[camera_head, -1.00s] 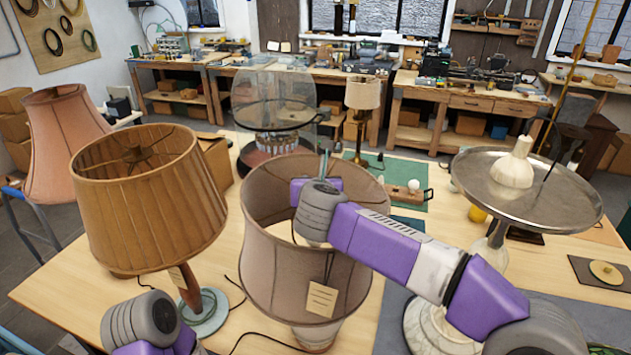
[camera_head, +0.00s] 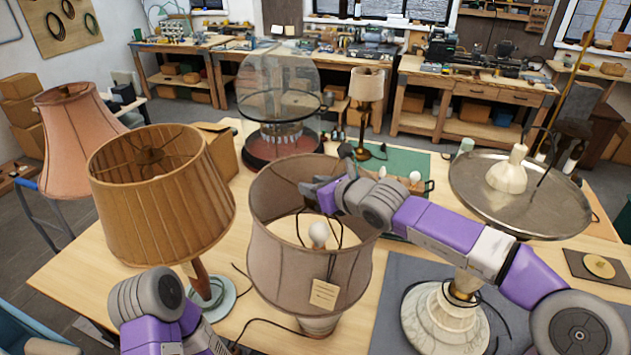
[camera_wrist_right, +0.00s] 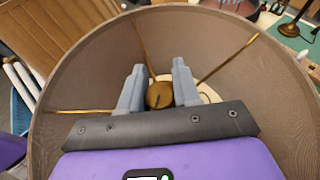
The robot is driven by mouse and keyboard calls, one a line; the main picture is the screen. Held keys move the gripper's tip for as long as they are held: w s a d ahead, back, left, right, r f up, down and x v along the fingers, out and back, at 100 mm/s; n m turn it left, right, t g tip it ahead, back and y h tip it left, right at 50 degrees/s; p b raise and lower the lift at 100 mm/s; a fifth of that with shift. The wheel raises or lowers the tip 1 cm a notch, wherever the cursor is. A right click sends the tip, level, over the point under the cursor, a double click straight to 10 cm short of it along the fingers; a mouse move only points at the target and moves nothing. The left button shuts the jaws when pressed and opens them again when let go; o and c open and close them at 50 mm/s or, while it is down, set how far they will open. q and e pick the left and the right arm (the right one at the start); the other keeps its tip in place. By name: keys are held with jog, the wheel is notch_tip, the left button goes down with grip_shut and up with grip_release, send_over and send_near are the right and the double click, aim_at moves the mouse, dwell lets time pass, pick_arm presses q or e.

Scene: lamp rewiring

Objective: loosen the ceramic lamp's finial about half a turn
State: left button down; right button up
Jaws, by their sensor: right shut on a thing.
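The lamp (camera_head: 318,326) at the table's front middle has a pale base and a wide mauve-brown shade (camera_head: 290,268) with a paper tag. Its bulb (camera_head: 318,233) shows inside the shade. The round brass finial (camera_wrist_right: 160,95) sits at the middle of the shade's brass spokes in the right wrist view. My right gripper (camera_wrist_right: 160,80) is over the shade's open top, shut on the finial with one finger on each side. In the head view the right gripper (camera_head: 313,192) shows small and the finial is hidden. My left arm is at the lower left; its gripper is out of view.
A lamp with a pleated tan shade (camera_head: 165,200) stands close on the left. A metal disc-topped lamp (camera_head: 525,210) stands right, near my right arm. A glass dome (camera_head: 280,105) and a small lamp (camera_head: 365,90) stand behind. A grey mat (camera_head: 385,325) lies at front right.

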jog(key=n+g+y, duration=0.1)
jog(key=n+g, duration=0.1)
jog(key=n+g+y, duration=0.1)
jog(key=n+g, duration=0.1)
jog(key=n+g+y, duration=0.2)
jog(key=shift+s+a+n+g, duration=0.3)
jog(key=shift+s, duration=0.05)
jog(key=shift+s+n+g+y, duration=0.2)
jog(key=shift+n+g, duration=0.9)
jog(key=shift+g, duration=0.15)
jog(key=shift+s+n+g+y, duration=0.15)
jog(key=shift+n+g+y, duration=0.05)
jog(key=shift+n+g, duration=1)
jog(key=shift+s+f+n+g, duration=0.1)
jog(key=shift+n+g, duration=0.5)
jog(key=shift+g, duration=0.25)
